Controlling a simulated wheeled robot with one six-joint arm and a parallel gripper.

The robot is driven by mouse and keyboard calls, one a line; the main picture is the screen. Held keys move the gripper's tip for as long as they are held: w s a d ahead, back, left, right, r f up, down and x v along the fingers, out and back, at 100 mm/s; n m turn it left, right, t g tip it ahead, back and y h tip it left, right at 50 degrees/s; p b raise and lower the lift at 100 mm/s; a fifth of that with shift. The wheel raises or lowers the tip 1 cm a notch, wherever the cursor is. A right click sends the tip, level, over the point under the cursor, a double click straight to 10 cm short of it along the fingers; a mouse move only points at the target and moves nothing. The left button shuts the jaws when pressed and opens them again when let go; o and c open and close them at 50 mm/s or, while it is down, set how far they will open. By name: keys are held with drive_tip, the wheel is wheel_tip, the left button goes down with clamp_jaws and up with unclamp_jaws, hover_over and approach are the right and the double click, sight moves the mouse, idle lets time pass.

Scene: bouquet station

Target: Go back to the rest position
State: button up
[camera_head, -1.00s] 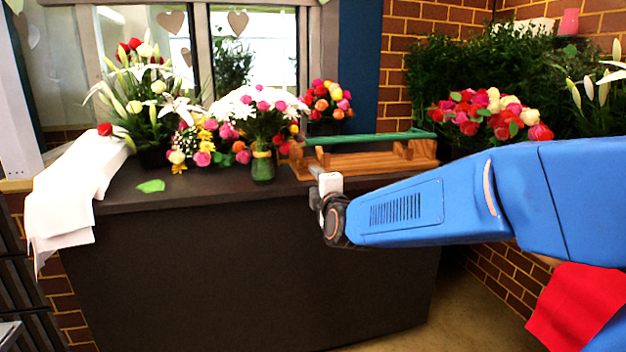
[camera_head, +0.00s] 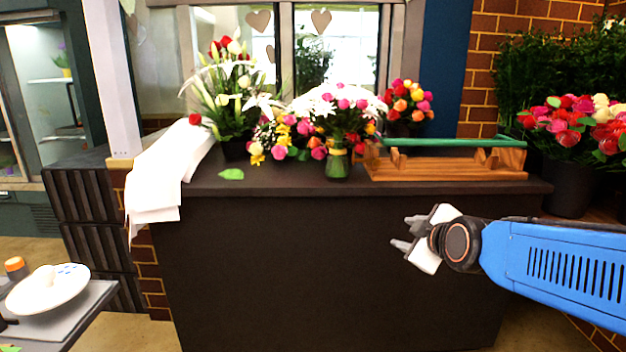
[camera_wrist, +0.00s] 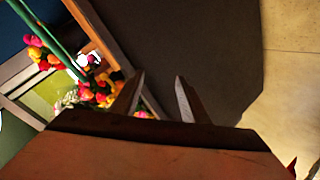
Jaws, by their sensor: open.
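My gripper (camera_head: 408,233) is open and empty. It hangs in the air in front of the dark counter (camera_head: 290,260), below the counter top and toward its right side. In the wrist view, the two fingers of my gripper (camera_wrist: 157,95) stand apart with nothing between them. The arm reaches in from the right edge of the head view.
The counter carries a glass vase of white flowers (camera_head: 338,165), a wooden rack (camera_head: 445,168) with a green rod, several bouquets and a white cloth (camera_head: 165,175). A side table (camera_head: 85,305) with a white dish (camera_head: 48,290) stands at lower left. Potted red flowers (camera_head: 572,130) are at right.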

drive_tip(key=s+d+f+m+g, duration=0.2)
drive_tip(key=s+f+m, duration=0.1)
drive_tip(key=s, duration=0.5)
drive_tip(key=s+d+f+m+g+h, duration=0.1)
drive_tip(key=s+d+f+m+g, duration=0.1)
drive_tip(key=s, duration=0.7)
drive_tip(key=s+d+f+m+g, duration=0.2)
drive_tip(key=s+f+m, duration=0.3)
drive_tip(key=s, duration=0.3)
drive_tip(key=shift+s+f+m+g+h, duration=0.3)
drive_tip(key=shift+f+m+g+h, duration=0.1)
drive_tip(key=shift+m+g, duration=0.5)
drive_tip(key=shift+c, duration=0.6)
